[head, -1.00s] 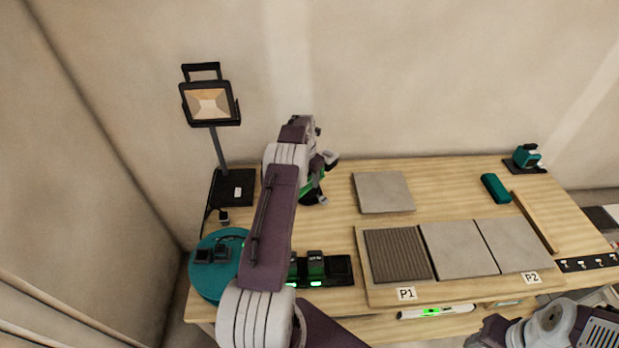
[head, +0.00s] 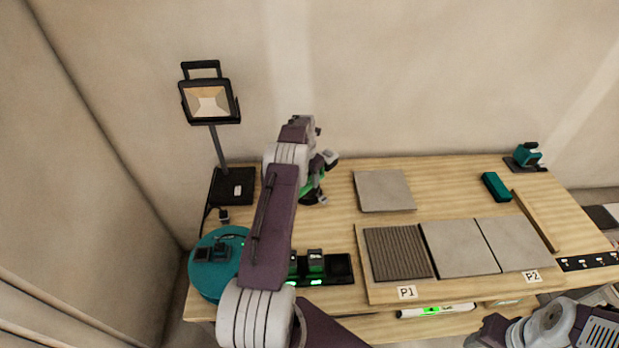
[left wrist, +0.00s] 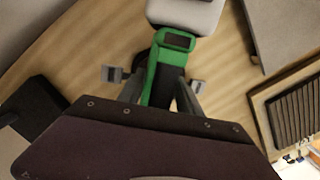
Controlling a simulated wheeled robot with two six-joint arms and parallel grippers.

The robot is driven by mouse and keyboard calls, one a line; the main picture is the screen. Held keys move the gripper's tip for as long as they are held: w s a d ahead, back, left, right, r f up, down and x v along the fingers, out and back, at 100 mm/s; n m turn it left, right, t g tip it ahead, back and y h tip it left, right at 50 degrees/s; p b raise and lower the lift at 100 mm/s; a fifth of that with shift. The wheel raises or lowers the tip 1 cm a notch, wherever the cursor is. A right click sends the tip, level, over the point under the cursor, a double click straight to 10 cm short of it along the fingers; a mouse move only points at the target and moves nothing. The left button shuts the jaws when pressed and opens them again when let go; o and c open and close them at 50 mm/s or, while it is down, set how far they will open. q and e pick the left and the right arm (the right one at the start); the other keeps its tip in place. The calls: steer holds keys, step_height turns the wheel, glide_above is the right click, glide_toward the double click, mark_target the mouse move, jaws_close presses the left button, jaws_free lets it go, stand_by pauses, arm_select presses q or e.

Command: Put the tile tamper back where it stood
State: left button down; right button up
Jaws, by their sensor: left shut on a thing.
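The tile tamper (head: 313,187), green and black with a pale grey end, is at the back left of the workbench. It is partly hidden behind my left arm in the head view. In the left wrist view the tamper (left wrist: 160,68) lies between the fingers, with its pale end at the top. My left gripper (left wrist: 160,92) is shut on it. I cannot tell whether the tamper touches the bench. My right arm shows at the lower right of the head view, but its gripper is out of sight.
A work lamp (head: 209,103) stands at the left rear. A teal round case (head: 207,280) and a charger strip (head: 340,269) are at the front left. A loose tile (head: 384,190) lies behind the tile board (head: 390,293). A teal block (head: 496,187) is at right. Bare wood lies between them.

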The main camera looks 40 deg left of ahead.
stand_by(0.4)
arm_select(q)
steer(key=c, duration=0.7)
jaws_free()
steer(key=shift+s, duration=0.1)
steer(key=r, duration=0.6)
steer(key=s+r+b, duration=0.1)
steer(key=r, duration=0.2)
